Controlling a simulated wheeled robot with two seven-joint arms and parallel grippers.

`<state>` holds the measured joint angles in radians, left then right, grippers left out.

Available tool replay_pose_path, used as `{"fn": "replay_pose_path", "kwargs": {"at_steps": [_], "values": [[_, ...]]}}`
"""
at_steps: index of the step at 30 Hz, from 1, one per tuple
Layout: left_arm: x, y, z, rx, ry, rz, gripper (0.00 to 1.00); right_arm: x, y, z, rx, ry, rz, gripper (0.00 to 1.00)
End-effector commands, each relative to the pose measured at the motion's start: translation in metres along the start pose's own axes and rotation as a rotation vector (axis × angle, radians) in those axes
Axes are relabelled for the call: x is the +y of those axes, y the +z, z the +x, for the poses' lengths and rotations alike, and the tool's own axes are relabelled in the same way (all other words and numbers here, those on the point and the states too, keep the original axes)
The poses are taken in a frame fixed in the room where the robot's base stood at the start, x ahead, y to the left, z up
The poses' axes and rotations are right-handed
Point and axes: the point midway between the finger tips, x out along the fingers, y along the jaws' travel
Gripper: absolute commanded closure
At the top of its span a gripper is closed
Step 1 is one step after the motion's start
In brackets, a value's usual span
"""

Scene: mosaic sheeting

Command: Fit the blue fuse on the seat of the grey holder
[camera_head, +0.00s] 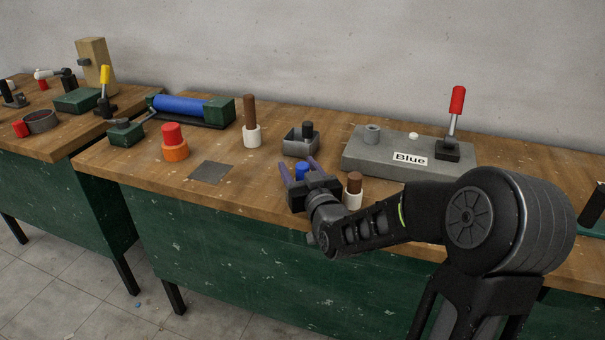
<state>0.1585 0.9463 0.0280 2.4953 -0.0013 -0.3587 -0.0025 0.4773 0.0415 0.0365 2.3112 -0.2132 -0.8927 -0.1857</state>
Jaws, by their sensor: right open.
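The blue fuse (302,169) stands near the front edge of the wooden bench. My right gripper (299,168) is open, with its two purple fingers on either side of the fuse; whether they touch it I cannot tell. The gripper body hides the fuse's lower part. The grey holder (355,159) is a block to the right and behind the gripper, with a "Blue" label on its front. My left gripper is not in view.
A small grey tray (290,146) with a black piece stands just behind the gripper. A brown-and-white peg (353,188) is close to its right, another (251,125) farther back left. A red-and-orange piece (174,150) and a flat grey plate (210,172) lie left.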

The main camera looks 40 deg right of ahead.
Motion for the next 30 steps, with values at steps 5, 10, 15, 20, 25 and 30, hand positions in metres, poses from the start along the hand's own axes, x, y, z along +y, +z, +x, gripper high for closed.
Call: {"fn": "replay_pose_path", "kwargs": {"at_steps": [5,10,15,20,25,30], "values": [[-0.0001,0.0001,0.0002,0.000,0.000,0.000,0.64,-0.0001,0.0001,-0.0003,0.000,0.000,0.000,0.46],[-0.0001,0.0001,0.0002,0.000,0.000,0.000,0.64,-0.0002,0.0001,-0.0004,0.000,0.000,0.000,0.46],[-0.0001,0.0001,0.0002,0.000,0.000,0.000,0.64,-0.0002,0.0000,-0.0005,0.000,0.000,0.000,0.48],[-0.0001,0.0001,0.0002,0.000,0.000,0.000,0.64,-0.0002,0.0000,-0.0005,0.000,0.000,0.000,0.61],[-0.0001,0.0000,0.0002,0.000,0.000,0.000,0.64,-0.0002,0.0000,-0.0005,0.000,0.000,0.000,0.75],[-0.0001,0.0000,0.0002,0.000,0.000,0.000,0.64,-0.0002,0.0000,-0.0005,0.000,0.000,0.000,0.89]]}}
